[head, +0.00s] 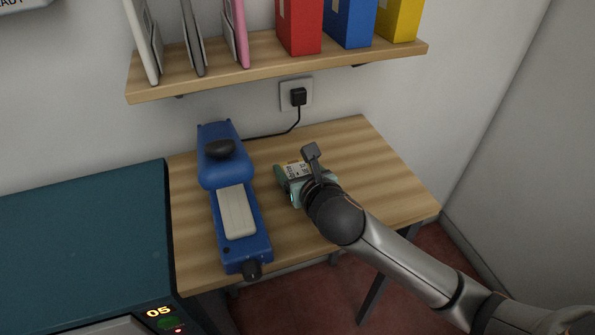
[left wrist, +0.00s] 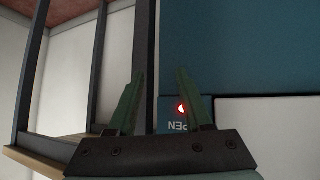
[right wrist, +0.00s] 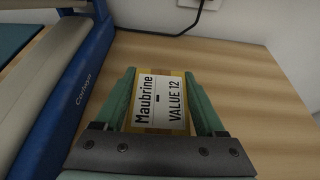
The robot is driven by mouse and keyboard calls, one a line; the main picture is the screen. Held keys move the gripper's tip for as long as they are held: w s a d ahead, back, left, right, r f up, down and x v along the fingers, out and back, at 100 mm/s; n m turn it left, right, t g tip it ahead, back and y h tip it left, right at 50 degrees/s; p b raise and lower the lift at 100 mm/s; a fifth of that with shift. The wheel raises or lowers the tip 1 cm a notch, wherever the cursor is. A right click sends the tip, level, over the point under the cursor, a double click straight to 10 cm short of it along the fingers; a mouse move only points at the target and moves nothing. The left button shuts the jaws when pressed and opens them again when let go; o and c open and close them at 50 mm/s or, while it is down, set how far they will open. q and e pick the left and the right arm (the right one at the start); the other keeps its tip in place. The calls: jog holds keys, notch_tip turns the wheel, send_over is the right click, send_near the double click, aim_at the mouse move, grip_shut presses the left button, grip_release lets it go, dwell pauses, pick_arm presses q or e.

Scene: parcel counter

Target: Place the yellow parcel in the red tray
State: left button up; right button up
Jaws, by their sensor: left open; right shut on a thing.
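A small yellow parcel (right wrist: 159,100) with a white label reading "Maubrine - VALUE 12" is between the fingers of my right gripper (right wrist: 160,78). In the head view the parcel (head: 296,168) shows only in part, at or just above the wooden table, behind my right gripper (head: 298,182). My right gripper is shut on it. I cannot tell whether the parcel touches the table. My left gripper (left wrist: 160,80) shows only in the left wrist view, open and empty, in front of a teal cabinet (left wrist: 235,45). No red tray is in view.
A blue device (head: 226,200) with a cream pad stands on the wooden table (head: 350,145), left of the parcel. A shelf (head: 265,65) with binders hangs above. A black cord runs to a wall socket (head: 297,94). The table's back right is clear.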

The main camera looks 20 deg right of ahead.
jog(key=shift+r, duration=0.1)
jog(key=o, duration=1.1)
jog(key=shift+f, duration=0.2)
jog(key=o, duration=0.4)
